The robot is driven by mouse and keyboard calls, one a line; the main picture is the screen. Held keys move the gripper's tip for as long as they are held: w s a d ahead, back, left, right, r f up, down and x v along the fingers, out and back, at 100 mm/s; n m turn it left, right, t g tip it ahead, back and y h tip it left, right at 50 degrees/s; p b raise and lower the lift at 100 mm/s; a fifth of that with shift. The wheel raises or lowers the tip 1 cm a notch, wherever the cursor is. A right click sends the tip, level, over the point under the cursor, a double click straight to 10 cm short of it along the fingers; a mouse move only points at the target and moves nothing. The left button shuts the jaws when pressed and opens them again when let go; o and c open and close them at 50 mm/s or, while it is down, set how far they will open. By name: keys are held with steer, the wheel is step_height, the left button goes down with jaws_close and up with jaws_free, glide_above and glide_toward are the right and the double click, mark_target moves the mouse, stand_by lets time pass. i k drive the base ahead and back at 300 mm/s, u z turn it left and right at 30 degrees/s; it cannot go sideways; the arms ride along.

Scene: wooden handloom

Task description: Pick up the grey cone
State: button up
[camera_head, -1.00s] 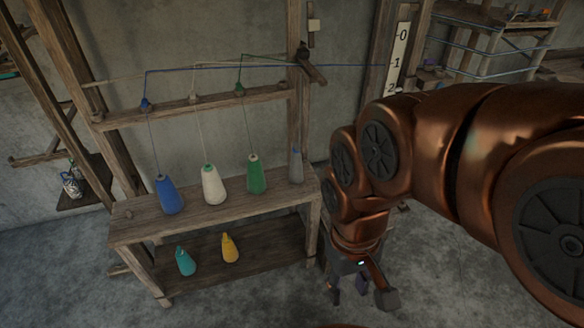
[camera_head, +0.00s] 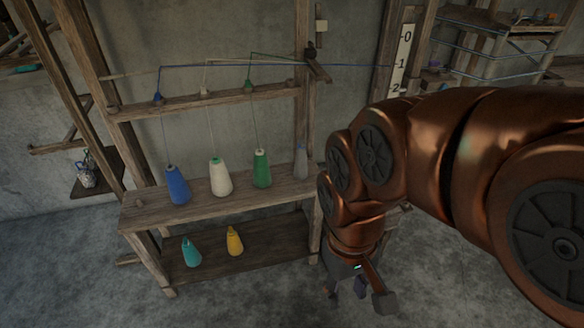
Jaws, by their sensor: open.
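The grey cone (camera_head: 300,162) stands upright at the right end of the wooden bench's upper shelf (camera_head: 205,206). It is the rightmost in a row with a green cone (camera_head: 262,170), a white cone (camera_head: 220,178) and a blue cone (camera_head: 178,186). My gripper (camera_head: 346,290) hangs low to the right of the bench, apart from it and below the upper shelf's level. Its fingers point down and are small and dark; they look open and empty. My copper arm passes close to the right of the grey cone in the picture.
A teal cone (camera_head: 191,253) and a yellow cone (camera_head: 234,241) stand on the lower shelf. Threads run from the blue, white and green cones up to a wooden rail (camera_head: 215,98). A post (camera_head: 306,60) rises behind the grey cone. Bare floor (camera_head: 450,260) lies to the right.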

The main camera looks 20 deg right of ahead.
mark_target(301, 173)
steer(key=u, duration=0.5)
steer(key=k, duration=1.2)
steer(key=u, duration=1.05)
steer(key=i, duration=1.5)
steer(key=z, duration=0.85)
steer(key=i, duration=0.65)
steer(key=z, duration=0.8)
